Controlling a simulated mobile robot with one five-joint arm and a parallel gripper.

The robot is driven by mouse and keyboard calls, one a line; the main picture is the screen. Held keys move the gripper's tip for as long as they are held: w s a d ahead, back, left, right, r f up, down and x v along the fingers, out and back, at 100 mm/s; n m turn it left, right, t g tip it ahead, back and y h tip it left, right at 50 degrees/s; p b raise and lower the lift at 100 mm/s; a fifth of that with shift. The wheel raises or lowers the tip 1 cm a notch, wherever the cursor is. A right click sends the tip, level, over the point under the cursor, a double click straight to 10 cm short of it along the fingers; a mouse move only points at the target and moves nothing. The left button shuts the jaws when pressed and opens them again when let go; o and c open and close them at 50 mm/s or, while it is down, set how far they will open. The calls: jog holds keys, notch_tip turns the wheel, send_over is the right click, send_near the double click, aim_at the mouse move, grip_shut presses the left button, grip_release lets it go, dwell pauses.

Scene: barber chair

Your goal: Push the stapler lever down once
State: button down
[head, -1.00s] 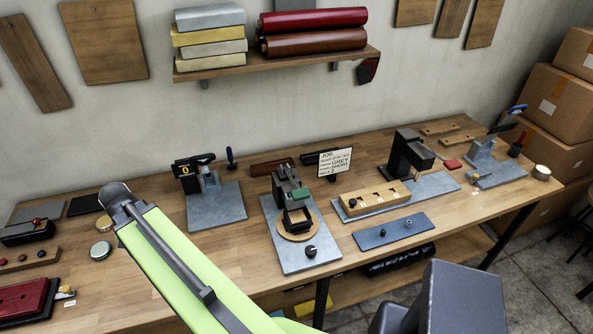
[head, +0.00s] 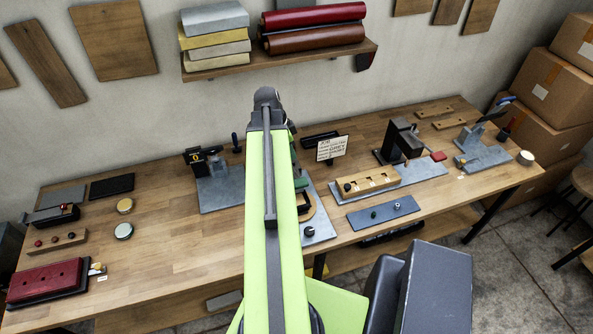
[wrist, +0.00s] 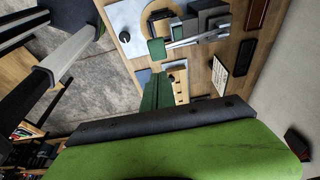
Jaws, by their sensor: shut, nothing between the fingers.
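A bench machine (head: 212,162) on a grey plate, with a yellow "0" display and a dark upright handle (head: 235,142), stands left of my arm. Another machine (head: 482,140) with a raised blue-gripped lever (head: 504,101) stands at the far right of the bench. I cannot tell for sure which is the stapler. My gripper (wrist: 158,78) shows as dark green fingers in the wrist view, shut and empty. It is hidden behind my raised arm in the head view. It appears above the bench near the middle fixture (wrist: 180,42), touching nothing that I can make out.
The middle fixture's grey plate (head: 318,225) is partly behind my arm. A shelf (head: 280,60) hangs above. Bare bench (head: 170,235) lies left of my arm.

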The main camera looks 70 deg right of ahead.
jog(key=b, duration=1.3)
send_near(298, 186)
jog(key=d+f, duration=0.1)
jog(key=f, duration=0.1)
jog(key=d+f, duration=0.1)
jog(key=s+d+f, duration=0.1)
jog(key=d+f, duration=0.1)
jog(key=shift+s+f, duration=0.15)
jog(key=shift+f, duration=0.5)
jog(key=f+b, duration=0.3)
jog(key=a+f+b, duration=0.1)
jog(key=f+b, duration=0.1)
jog(key=shift+s, duration=0.4)
jog(key=shift+s+a+f+b, duration=0.1)
jog(key=shift+a+f+b, duration=0.15)
jog(key=shift+b, duration=0.2)
jog(key=shift+s+a+r, duration=0.1)
jog(key=shift+a+r, duration=0.15)
jog(key=shift+a, duration=0.05)
jog(key=shift+d, duration=0.15)
